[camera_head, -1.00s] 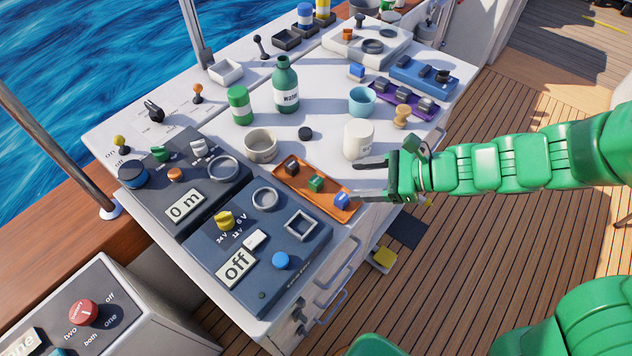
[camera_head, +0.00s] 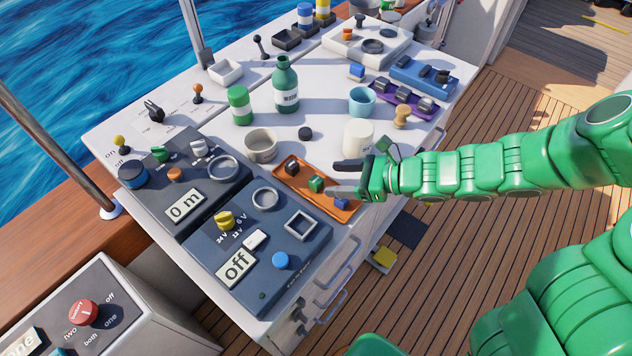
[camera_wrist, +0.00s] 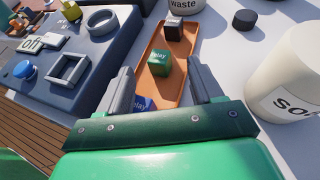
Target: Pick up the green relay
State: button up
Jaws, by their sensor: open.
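The green relay (camera_head: 316,184) is a small green cube in the middle of the orange tray (camera_head: 345,215). In the wrist view the green relay (camera_wrist: 160,62) sits ahead of my open fingers, roughly in line with the gap between them. My gripper (camera_head: 338,179) is open and empty, just right of the relay and over the tray. In the wrist view my gripper (camera_wrist: 160,82) has one finger on each side of the tray. A blue relay (camera_wrist: 142,103) lies nearer, between the fingers and partly hidden. A dark brown relay (camera_wrist: 173,29) sits behind the green one.
A white jar (camera_head: 358,140) marked "so..." stands close to the right finger in the wrist view. A grey waste cup (camera_head: 261,146) stands beyond the tray. A dark tester panel (camera_head: 250,240) with knobs lies left of the tray. A black cap (camera_head: 305,133) lies on the white top.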

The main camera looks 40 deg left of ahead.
aim_at(317, 179)
jog(key=shift+x, duration=2)
grip_shut()
